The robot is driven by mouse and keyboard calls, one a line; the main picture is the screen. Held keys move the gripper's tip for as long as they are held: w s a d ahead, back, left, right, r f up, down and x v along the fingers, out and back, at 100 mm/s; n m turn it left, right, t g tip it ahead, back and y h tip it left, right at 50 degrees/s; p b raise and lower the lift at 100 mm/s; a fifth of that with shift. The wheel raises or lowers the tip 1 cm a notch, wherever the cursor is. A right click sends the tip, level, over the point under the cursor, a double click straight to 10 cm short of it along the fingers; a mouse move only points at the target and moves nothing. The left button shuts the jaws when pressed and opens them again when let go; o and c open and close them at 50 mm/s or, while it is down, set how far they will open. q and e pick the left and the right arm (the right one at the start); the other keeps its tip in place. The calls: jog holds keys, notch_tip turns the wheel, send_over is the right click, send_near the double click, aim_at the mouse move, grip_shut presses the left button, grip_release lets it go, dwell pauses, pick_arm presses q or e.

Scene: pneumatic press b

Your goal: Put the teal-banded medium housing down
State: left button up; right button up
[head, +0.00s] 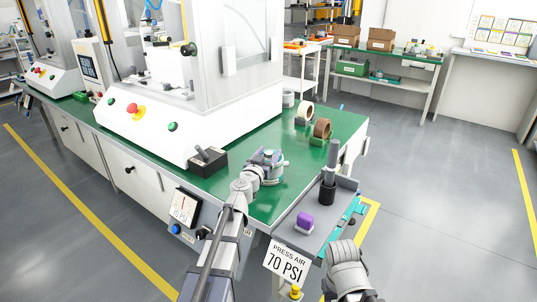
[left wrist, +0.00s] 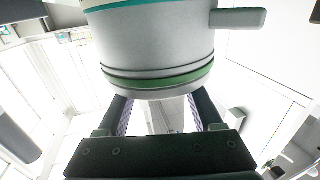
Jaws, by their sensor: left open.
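The teal-banded medium housing (head: 273,174) is a light grey cylinder on the green bench top, partly hidden by my left gripper (head: 266,157) in the head view. In the left wrist view the housing (left wrist: 160,50) fills the upper middle, with a teal band at the top edge, a green ring low down and a grey stub to the right. My left gripper is open, its two fingers (left wrist: 160,115) reaching toward the housing from below in the picture. The fingertips are hidden behind it, so contact is unclear.
A white press (head: 220,100) stands behind, with a black switch box (head: 208,160) at its front. Tape rolls (head: 322,128) are at the back right. A grey tray (head: 335,218) holds a purple block (head: 305,222) and a dark upright tool (head: 329,185). Green bench top around the housing is partly clear.

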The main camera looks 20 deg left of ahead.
pick_arm(q)
jog(key=s+a, duration=0.1)
jog(key=s, duration=1.1)
